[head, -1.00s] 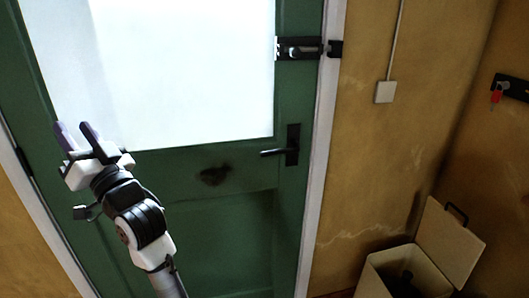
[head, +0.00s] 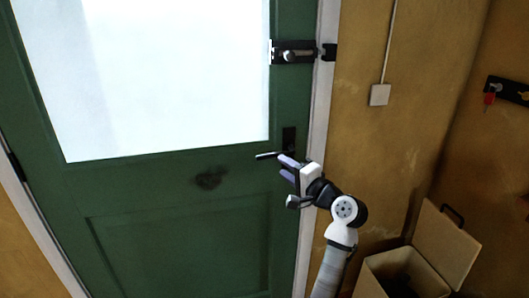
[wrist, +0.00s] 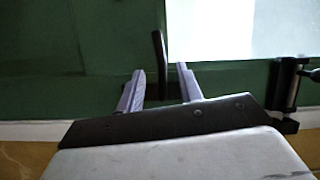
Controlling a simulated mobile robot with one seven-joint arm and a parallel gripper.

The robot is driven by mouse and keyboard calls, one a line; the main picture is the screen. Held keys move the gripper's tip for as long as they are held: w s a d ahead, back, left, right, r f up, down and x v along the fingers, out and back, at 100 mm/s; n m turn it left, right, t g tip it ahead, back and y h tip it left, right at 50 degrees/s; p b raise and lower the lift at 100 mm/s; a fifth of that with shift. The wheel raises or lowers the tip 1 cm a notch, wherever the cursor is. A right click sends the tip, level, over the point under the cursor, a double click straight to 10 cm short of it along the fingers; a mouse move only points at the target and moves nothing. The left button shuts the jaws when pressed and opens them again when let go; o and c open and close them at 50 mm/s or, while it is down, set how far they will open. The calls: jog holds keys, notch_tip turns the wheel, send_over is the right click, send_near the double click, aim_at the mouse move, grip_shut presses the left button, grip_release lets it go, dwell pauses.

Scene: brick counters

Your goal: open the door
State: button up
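The green door (head: 180,240) with a bright glass pane stands closed in its pale frame. Its black lever handle (head: 268,155) points left from a dark plate (head: 289,138) near the right edge. My gripper (head: 287,168) is at the handle, just below and to the right of the lever. In the wrist view my gripper (wrist: 160,78) is open, and the dark lever (wrist: 159,50) shows between and beyond its two purple fingers. I cannot tell whether the fingers touch it. A slide bolt (head: 293,54) sits higher on the door's right edge; it also shows in the wrist view (wrist: 288,82).
A light switch (head: 380,95) is on the yellow wall right of the door. An open-lidded box (head: 408,272) stands on the floor at lower right. A rack with a red key (head: 490,98) hangs on the right wall.

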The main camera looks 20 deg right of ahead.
aim_at(270, 157)
jog(key=p+x, duration=0.2)
jog(key=x, duration=0.8)
grip_shut()
